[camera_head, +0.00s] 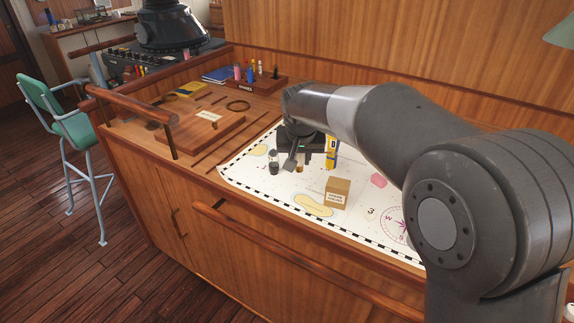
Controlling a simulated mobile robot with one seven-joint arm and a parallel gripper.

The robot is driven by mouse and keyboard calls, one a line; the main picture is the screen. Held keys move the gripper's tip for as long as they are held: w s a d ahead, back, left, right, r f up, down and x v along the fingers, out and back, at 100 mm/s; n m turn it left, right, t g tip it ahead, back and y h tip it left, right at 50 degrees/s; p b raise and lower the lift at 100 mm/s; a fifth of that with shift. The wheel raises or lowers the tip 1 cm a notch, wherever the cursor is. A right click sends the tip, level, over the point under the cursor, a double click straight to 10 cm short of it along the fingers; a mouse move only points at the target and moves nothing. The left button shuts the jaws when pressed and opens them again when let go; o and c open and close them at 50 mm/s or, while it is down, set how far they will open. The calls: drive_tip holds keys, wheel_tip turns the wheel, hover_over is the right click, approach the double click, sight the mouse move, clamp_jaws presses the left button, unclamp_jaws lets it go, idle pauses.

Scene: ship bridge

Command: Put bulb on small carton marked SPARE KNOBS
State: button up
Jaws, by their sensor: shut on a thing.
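The small carton (337,193) is a brown box with a white label, standing on the chart; its lettering is too small to read surely. My gripper (298,163) points down over the chart, behind and left of the carton. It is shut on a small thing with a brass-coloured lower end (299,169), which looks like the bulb. Most of it is hidden by the fingers, and I cannot tell whether it touches the chart. The carton's top is bare.
A small dark-based glass item (273,162) stands just left of my gripper. A yellow tube (331,152) stands close on its right. A pink item (378,181) lies right of the carton.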

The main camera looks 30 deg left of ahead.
drive_tip(key=w+d+r+n, duration=0.15)
drive_tip(key=d+r, duration=0.25)
drive_tip(key=d, duration=0.6)
drive_tip(key=w+d+r, duration=0.3)
drive_tip(key=d+r, duration=0.1)
drive_tip(key=d, duration=0.7)
hover_over(338, 181)
drive_tip(key=shift+y, duration=0.3)
wheel_tip(338, 181, down, 7)
drive_tip(key=shift+f, duration=1.95)
drive_tip(key=shift+f+g, duration=0.15)
drive_tip(key=shift+g, duration=0.15)
drive_tip(key=o, duration=1)
drive_tip(key=shift+c, duration=0.2)
